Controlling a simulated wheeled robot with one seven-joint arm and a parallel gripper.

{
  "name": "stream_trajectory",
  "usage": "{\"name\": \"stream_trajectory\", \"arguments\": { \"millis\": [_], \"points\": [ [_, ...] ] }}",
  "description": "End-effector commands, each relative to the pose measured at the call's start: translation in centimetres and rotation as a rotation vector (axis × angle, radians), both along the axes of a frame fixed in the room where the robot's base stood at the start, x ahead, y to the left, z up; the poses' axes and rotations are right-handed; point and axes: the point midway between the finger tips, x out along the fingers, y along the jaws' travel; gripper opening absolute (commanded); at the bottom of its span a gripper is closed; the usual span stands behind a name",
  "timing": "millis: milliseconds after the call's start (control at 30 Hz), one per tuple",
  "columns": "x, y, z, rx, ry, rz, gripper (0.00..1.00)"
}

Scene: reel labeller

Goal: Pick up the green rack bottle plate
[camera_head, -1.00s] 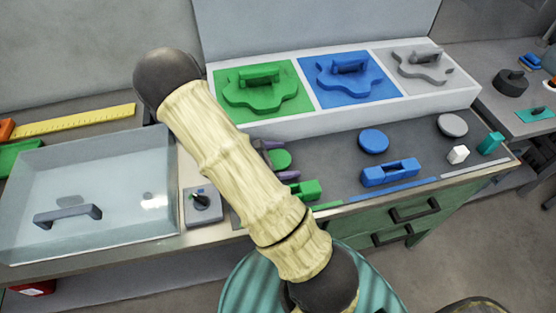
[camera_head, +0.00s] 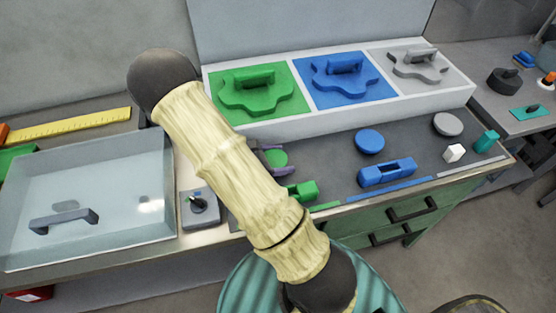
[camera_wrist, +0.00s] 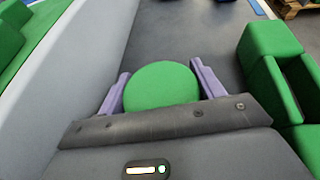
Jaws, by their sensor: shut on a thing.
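A round green plate (camera_wrist: 160,86) lies between the two purple fingers of my gripper (camera_wrist: 160,70) in the wrist view. The fingers are shut on its left and right sides. In the head view, the green plate (camera_head: 276,158) shows partly behind my arm, with my gripper (camera_head: 270,159) around it, low over the dark bench top. I cannot tell whether the plate is clear of the surface. A green block with a slot (camera_wrist: 283,75) stands apart to the right of the gripper; in the head view the green block (camera_head: 305,190) is partly hidden by my arm.
A white-rimmed rack (camera_head: 330,118) with green, blue and grey handled pieces stands behind. A clear-lidded box (camera_head: 90,195) is left.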

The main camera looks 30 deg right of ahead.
Motion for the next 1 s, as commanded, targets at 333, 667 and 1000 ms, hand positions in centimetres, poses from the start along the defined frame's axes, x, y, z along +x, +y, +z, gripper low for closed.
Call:
{"name": "stream_trajectory", "arguments": {
  "millis": [333,667,1000],
  "points": [
    [0.0,0.0,5.6,0.002,-0.006,0.000,0.43],
    [0.0,0.0,9.3,0.001,0.000,-0.001,0.43],
    [0.0,0.0,9.3,0.000,0.001,-0.001,0.43]
  ]
}}
